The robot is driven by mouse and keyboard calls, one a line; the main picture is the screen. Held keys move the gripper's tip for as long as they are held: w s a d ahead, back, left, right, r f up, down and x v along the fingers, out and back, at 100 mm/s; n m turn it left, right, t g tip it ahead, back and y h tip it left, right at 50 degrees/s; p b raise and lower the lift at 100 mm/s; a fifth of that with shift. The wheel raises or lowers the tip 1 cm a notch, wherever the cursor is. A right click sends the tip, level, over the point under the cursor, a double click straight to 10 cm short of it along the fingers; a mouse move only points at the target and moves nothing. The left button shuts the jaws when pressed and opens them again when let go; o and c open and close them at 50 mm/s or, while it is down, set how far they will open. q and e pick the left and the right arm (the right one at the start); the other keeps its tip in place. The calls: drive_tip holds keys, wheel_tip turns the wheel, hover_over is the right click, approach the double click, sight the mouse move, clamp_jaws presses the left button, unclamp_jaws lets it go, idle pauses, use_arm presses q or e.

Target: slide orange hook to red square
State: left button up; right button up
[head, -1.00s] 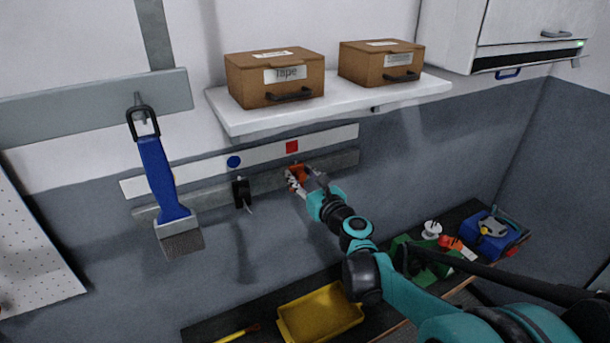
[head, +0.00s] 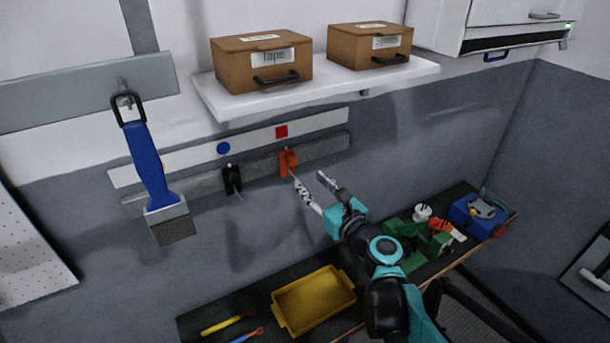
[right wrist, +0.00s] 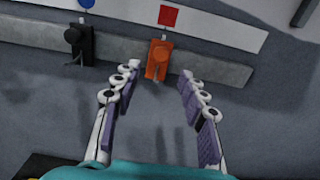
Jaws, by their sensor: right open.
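The orange hook (head: 287,162) hangs on the grey rail (head: 325,149) directly below the red square (head: 281,132), which is on the white strip above. In the right wrist view the orange hook (right wrist: 158,60) is just below the red square (right wrist: 168,16). My right gripper (head: 311,184) is open and empty, apart from the hook and to its lower right in the head view. In the right wrist view its fingers (right wrist: 155,82) are spread, with the hook beyond their tips. My left gripper is not in view.
A black hook (head: 232,179) sits on the rail to the left, below a blue circle (head: 223,149). A blue brush (head: 152,170) hangs further left. A shelf (head: 225,101) with two boxes is above. A yellow tray (head: 313,301) and tools lie on the bench below.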

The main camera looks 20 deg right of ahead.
drive_tip(key=shift+s, duration=0.3)
drive_tip(key=s+a+f+n+g+y+b, duration=0.1)
drive_tip(key=s+a+f+n+g+b, duration=0.1)
drive_tip(key=a+f+n+b, duration=0.45)
drive_tip(key=s+a+f+n+g+y+b, duration=0.1)
drive_tip(key=s+a+f+n+g+b, duration=0.15)
drive_tip(key=f+n, duration=0.5)
drive_tip(key=s+a+f+n+g+y+b, duration=0.1)
drive_tip(key=s+a+f+n+g+b, duration=0.1)
drive_tip(key=a+f+n+b, duration=0.5)
drive_tip(key=s+d+f+n+g+h+b, duration=0.1)
drive_tip(key=s+d+f+n+b, duration=0.1)
drive_tip(key=f, duration=0.5)
drive_tip(key=s+d+f+n+g+h+b, duration=0.1)
drive_tip(key=s+f+n+g+h+b, duration=0.1)
drive_tip(key=s+f+n+b, duration=0.2)
drive_tip(key=s+d+f+n+g+h+b, duration=0.1)
drive_tip(key=s+d+f+n+b, duration=0.1)
drive_tip(key=f+n, duration=0.6)
wheel_tip(320, 180, down, 3)
drive_tip(key=s+b, duration=0.1)
drive_tip(key=b, duration=0.1)
drive_tip(key=shift+s+d+r+h+b, duration=0.2)
drive_tip(key=shift+s+d+h+b, duration=0.1)
drive_tip(key=shift+s+d, duration=0.05)
